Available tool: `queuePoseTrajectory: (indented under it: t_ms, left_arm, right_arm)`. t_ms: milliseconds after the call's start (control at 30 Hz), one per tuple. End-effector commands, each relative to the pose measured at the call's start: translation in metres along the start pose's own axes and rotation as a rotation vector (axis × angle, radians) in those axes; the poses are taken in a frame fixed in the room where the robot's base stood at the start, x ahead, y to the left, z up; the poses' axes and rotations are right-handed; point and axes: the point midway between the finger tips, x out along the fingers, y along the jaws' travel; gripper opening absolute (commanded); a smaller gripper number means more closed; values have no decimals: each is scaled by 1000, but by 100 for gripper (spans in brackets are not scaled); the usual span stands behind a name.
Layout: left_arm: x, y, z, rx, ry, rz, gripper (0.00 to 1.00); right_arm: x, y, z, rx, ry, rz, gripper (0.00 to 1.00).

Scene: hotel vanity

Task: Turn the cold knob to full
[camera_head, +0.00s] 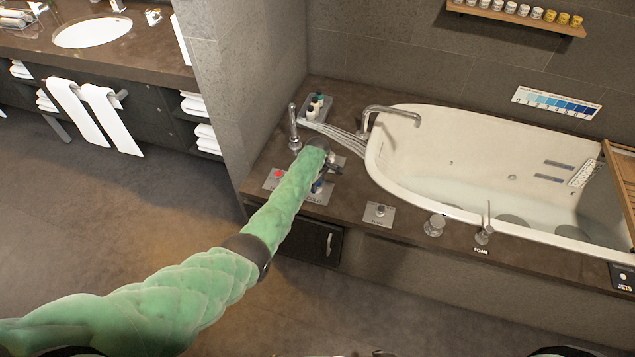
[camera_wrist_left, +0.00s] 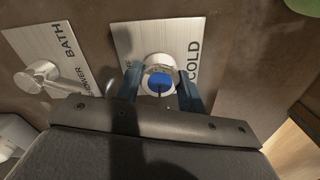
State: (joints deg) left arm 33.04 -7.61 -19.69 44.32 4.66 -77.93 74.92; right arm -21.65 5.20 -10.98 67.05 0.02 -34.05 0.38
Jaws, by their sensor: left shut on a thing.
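The cold knob has a blue cap (camera_wrist_left: 158,82) on a round metal base, on a square metal plate (camera_wrist_left: 128,38) marked COLD in the left wrist view. In the head view the blue knob (camera_head: 317,187) shows beside my left gripper (camera_head: 333,166), on the deck at the tub's left end. My left gripper (camera_wrist_left: 160,90) is shut on the knob, with one finger on each side of it. The knob's turn mark is too small to read. My right gripper is not in view.
A red-capped knob (camera_head: 278,174) sits left of the cold knob. A BATH and shower selector lever (camera_wrist_left: 38,77) is on a nearby plate. The spout (camera_head: 390,112), a bottle tray (camera_head: 315,107) and a plate with another knob (camera_head: 379,214) stand around it.

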Motion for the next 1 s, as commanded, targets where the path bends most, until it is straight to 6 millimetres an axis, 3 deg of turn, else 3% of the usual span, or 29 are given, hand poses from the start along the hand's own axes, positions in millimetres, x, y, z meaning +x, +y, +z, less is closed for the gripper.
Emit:
queuePoseTrajectory:
  t_ms: [300,767,800,900,1000]
  left_arm:
    - [-2,1,-1,-98,1,2,16]
    - [-2,1,-2,-112,2,2,16]
    - [-2,1,-2,-112,2,3,41]
    - [-2,1,-1,-111,2,2,61]
    - [-1,1,-1,-111,1,2,61]
  right_arm:
    - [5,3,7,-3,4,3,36]
    - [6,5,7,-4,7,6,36]
    - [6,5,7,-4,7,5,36]
    - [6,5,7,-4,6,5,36]
    - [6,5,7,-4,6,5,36]
